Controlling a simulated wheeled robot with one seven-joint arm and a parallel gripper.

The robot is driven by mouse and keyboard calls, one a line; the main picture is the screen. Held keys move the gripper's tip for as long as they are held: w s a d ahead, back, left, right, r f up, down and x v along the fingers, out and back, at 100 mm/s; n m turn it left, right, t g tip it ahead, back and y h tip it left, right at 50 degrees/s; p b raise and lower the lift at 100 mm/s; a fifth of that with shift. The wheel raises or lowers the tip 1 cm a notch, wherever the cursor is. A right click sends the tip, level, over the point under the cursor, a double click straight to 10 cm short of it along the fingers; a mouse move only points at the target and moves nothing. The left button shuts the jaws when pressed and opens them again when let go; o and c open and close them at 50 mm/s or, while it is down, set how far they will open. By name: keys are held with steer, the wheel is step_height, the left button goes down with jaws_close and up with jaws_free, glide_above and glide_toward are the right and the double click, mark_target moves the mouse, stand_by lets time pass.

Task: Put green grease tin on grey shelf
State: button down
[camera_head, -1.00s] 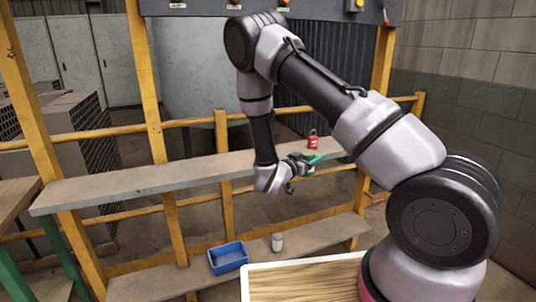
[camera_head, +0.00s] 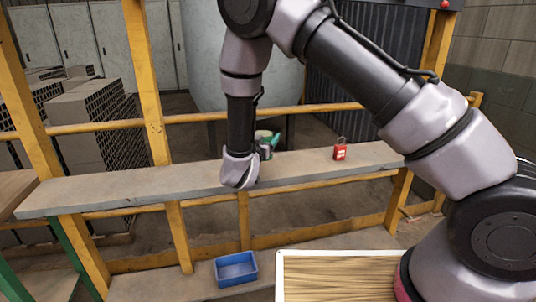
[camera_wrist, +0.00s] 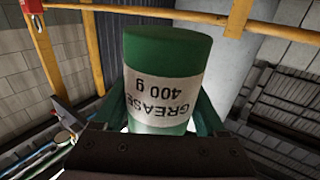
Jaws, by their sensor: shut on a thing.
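The green grease tin (camera_wrist: 168,52) has a white label reading GREASE 400 g. It fills the middle of the wrist view, between the green fingers of my gripper (camera_wrist: 162,108), which is shut on it. In the head view the tin (camera_head: 263,134) shows only partly, behind my wrist. My gripper (camera_head: 267,147) is over or near the back edge of the grey shelf (camera_head: 120,189), the long upper plank. I cannot tell whether the tin touches the shelf.
A red padlock (camera_head: 340,151) stands on the shelf to the right of my gripper. The shelf's left part is bare. A blue bin (camera_head: 236,269) sits on the lower plank. Yellow posts and rails (camera_head: 146,85) frame the shelf.

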steer(key=shift+f, duration=2.55)
jaws_free()
steer(key=shift+f, duration=0.15)
steer(key=v, duration=1.2)
steer(key=shift+s, duration=0.1)
